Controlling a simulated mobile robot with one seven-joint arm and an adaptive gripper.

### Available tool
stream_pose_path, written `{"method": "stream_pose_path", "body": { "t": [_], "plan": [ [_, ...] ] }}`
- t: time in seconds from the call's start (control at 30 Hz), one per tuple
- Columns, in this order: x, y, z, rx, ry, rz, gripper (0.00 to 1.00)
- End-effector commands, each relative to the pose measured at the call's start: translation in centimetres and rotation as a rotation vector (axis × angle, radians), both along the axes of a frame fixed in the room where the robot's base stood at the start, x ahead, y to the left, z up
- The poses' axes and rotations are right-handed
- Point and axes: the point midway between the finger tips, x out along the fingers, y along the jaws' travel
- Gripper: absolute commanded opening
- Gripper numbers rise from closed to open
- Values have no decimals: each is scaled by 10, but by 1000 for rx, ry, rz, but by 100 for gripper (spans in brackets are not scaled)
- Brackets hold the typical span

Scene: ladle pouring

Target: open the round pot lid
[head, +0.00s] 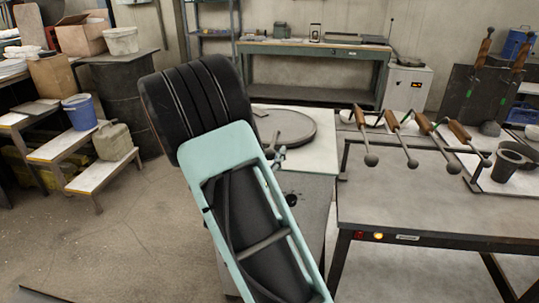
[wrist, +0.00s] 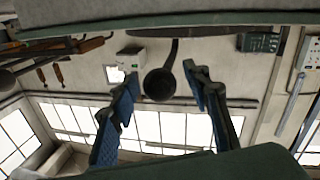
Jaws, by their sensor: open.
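The round pot lid (head: 288,125) looks like a wide, dark, flat disc on a pale-topped table in the head view. My arm crosses in front of its left side, and whether it is raised cannot be told. My gripper (wrist: 161,76) shows in the wrist view with two blue-padded fingers spread apart and nothing held between them. A dark round object with a long handle (wrist: 160,84) appears beyond the fingertips; I cannot tell what it is. In the head view my gripper is mostly hidden behind my arm, so its distance to the lid is unclear.
A metal table (head: 430,190) stands at right, with several wooden-handled ladles (head: 400,135) over its back edge. A dark cup (head: 510,160) is at far right. A workbench (head: 315,50) stands behind. Stepped shelves (head: 75,155) are at left. The floor at lower left is clear.

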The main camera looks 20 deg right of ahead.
Motion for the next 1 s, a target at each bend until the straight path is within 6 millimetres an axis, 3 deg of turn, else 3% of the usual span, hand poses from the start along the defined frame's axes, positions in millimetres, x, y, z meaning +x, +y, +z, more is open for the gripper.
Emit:
{"method": "stream_pose_path", "body": {
  "t": [0.23, 0.63, 1.0],
  "plan": [
    [0, 0, 0, 0, 0, 0, 43],
    [0, 0, 0, 0, 0, 0, 0],
    [1, 5, 0, 1, 0, -6, 0]
  ]
}}
